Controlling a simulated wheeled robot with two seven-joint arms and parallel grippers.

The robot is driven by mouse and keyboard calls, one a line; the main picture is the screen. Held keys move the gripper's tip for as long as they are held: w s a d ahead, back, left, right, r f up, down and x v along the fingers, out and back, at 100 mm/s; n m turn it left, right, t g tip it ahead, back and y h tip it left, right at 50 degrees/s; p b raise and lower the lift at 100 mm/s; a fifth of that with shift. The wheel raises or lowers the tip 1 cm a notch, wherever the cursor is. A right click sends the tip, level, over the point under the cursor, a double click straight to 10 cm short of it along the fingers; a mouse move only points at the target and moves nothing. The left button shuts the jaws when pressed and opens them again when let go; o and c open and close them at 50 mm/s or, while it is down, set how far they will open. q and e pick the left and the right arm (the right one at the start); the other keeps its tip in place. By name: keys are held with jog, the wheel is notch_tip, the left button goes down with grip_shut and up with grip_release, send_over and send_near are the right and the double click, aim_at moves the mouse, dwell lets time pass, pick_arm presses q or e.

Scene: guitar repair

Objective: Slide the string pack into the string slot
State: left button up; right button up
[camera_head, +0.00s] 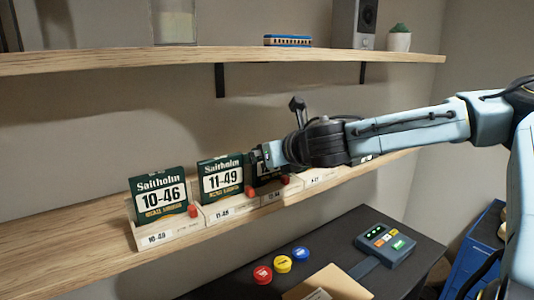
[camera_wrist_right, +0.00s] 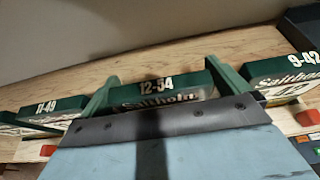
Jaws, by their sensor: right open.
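In the head view this pack (camera_head: 264,152) is mostly hidden by the gripper. It appears upright at the third slot (camera_head: 272,197); its depth in the slot is hidden. My left gripper is not in view.
Packs 10-46 (camera_head: 160,196) and 11-49 (camera_head: 221,178) stand in the slots to the left. A 9-42 pack (camera_wrist_right: 284,68) is close on the right. An upper shelf (camera_head: 230,58) overhangs. A dark bench (camera_head: 345,225) with colored round tins and a grey device is below.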

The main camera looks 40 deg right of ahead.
jog(key=shift+s+r, duration=0.1)
jog(key=shift+v, duration=0.9)
jog(key=b+v, duration=0.4)
jog(key=v, duration=0.7)
jog(key=shift+s, duration=0.2)
